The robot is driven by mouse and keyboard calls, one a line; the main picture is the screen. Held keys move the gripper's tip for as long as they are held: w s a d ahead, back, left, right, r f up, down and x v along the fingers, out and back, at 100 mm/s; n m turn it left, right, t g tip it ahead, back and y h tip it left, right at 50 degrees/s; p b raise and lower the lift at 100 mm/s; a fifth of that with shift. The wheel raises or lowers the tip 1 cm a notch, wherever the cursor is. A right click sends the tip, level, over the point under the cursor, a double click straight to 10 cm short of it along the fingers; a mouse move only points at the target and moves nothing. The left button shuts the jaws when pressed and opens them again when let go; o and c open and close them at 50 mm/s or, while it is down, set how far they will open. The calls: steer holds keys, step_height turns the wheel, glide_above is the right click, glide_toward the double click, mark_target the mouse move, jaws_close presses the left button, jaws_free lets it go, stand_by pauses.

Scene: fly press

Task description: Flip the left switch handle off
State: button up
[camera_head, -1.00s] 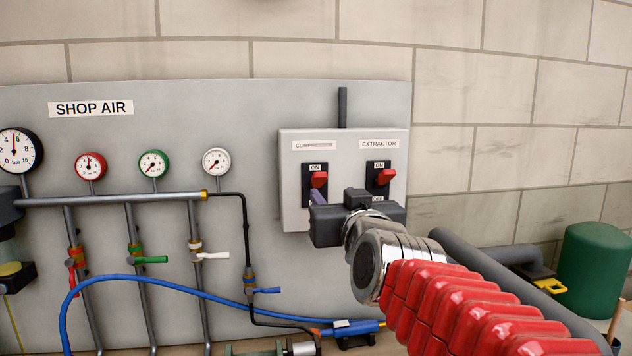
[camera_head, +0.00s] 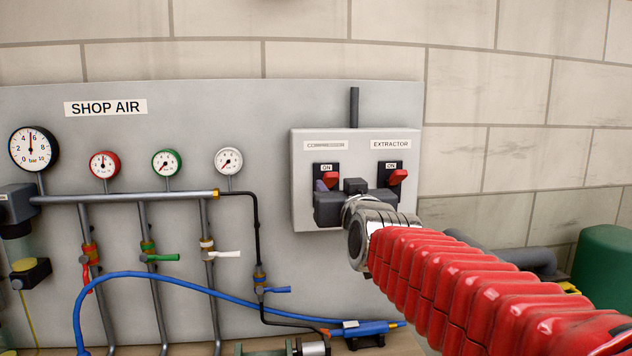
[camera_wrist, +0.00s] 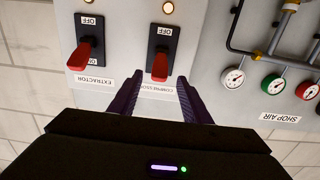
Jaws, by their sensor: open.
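The left switch, labelled COMPRESSOR, is a dark plate with a red handle (camera_head: 330,179) on the grey switch box (camera_head: 305,215). In the wrist view, which is upside down, this red handle (camera_wrist: 160,66) is in the middle and points toward the ON side. My gripper (camera_wrist: 159,76) is open, with its dark purple fingers on either side of the handle's end. I cannot tell whether they touch it. In the head view my gripper (camera_head: 328,186) is in front of the lower part of the left switch and hides its OFF label.
The EXTRACTOR switch has a red handle (camera_head: 398,177) close on the right, also toward ON. Gauges, pipes and a blue hose (camera_head: 150,277) are on the SHOP AIR board to the left.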

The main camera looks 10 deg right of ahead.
mark_target(332, 180)
steer(key=shift+w, duration=3.3)
jaws_close()
steer(key=shift+d, duration=0.1)
